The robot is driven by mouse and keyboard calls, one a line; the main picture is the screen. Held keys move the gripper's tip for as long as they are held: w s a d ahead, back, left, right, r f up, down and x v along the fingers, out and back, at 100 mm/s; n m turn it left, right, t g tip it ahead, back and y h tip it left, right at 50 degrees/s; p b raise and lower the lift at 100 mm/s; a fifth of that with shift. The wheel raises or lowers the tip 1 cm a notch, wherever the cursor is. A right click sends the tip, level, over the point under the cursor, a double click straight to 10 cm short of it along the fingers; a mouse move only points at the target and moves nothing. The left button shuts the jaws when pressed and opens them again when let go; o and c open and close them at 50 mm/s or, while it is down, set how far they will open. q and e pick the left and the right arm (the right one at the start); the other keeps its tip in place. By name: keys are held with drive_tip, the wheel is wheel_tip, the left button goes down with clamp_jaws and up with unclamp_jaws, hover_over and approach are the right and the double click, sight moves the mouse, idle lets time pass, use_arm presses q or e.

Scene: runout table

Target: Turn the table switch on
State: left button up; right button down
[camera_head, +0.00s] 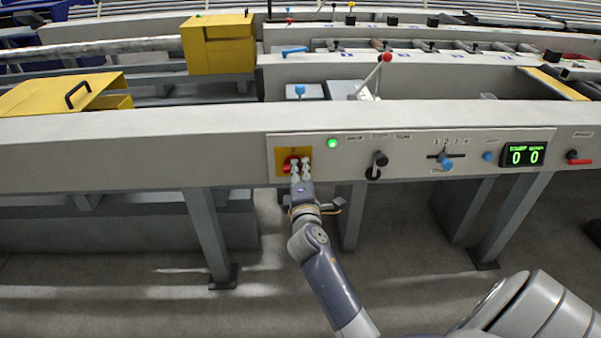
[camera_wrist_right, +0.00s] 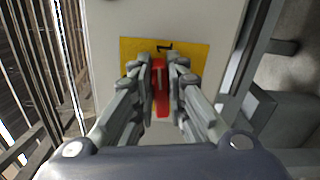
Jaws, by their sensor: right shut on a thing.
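The table switch is a red rotary handle (camera_head: 289,161) on a yellow plate (camera_head: 279,154), set at the left end of the control panel on the table's front. My right gripper (camera_head: 300,170) is at the switch, with its fingers covering part of the handle. In the right wrist view the red handle (camera_wrist_right: 160,88) lies between the two fingers of my right gripper (camera_wrist_right: 161,75), which is shut on it. The handle runs up and down in that view. A green lamp (camera_head: 333,143) is lit just right of the plate. My left gripper is not in view.
Right along the panel are a black crank (camera_head: 379,160), a blue-knobbed lever (camera_head: 447,164), a green-digit display (camera_head: 528,155) and a red-handled lever (camera_head: 579,161). Table legs (camera_head: 208,235) stand below. The floor in front of the table shows free room around my right arm.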

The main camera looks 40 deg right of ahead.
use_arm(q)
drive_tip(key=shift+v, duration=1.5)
use_arm(e)
drive_tip(key=shift+f+m, duration=0.25)
drive_tip(key=shift+m, duration=0.75)
drive_tip(key=c, duration=1.6)
unclamp_jaws()
drive_tip(key=v, duration=0.7)
drive_tip(key=shift+s, duration=0.25)
drive_tip(key=shift+a, duration=0.1)
